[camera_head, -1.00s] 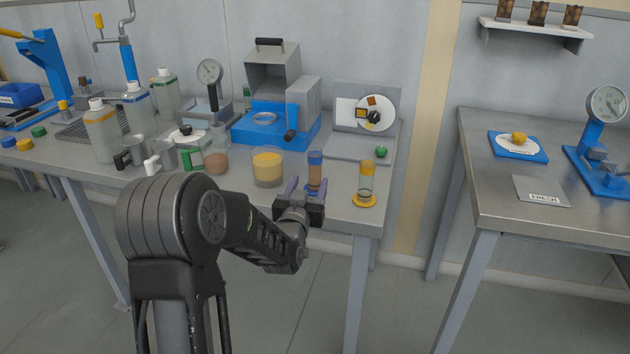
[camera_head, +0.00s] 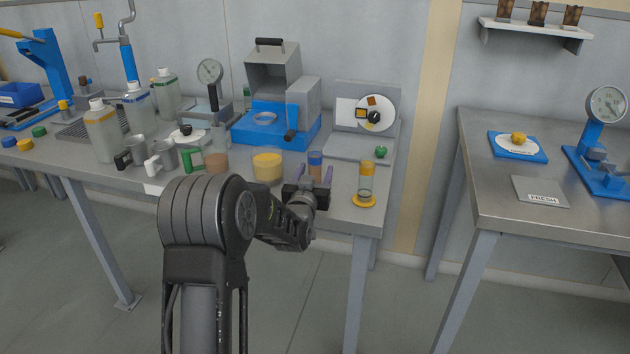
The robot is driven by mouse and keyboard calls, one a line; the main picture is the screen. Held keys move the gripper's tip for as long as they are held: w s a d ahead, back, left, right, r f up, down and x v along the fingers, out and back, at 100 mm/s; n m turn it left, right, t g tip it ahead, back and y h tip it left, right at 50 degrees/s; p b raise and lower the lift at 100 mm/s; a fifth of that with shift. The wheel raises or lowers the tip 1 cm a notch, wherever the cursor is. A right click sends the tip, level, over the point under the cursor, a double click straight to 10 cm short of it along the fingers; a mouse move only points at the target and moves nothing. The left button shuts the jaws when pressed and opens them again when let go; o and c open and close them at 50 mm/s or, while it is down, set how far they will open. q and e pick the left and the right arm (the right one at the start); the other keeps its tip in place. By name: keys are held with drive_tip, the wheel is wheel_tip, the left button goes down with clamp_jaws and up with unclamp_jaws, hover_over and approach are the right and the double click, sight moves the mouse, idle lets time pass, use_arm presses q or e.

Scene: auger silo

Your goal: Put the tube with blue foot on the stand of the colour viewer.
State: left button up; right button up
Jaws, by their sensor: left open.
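The tube with the blue foot (camera_head: 315,160) stands upright near the front edge of the left bench, with brownish contents and a blue band at its top. Its foot is hidden behind my left gripper (camera_head: 309,180). The left gripper is open, its two fingers showing to the left and right of the tube; I cannot tell whether they touch it. What looks like the colour viewer (camera_head: 338,95), a grey upright panel with a white disc of colour patches (camera_head: 376,114), stands behind on the bench. Its flat grey base (camera_head: 350,148) lies in front. My right gripper is not in view.
A tube with a yellow foot (camera_head: 365,180) stands close to the right. A jar of yellow stuff (camera_head: 267,167) is close to the left. A green knob (camera_head: 381,152) sits by the viewer's base. A blue-based grey device (camera_head: 255,128) stands behind.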

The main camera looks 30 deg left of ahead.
use_arm(q)
drive_tip(key=shift+c, duration=0.5)
clamp_jaws()
idle(0.3)
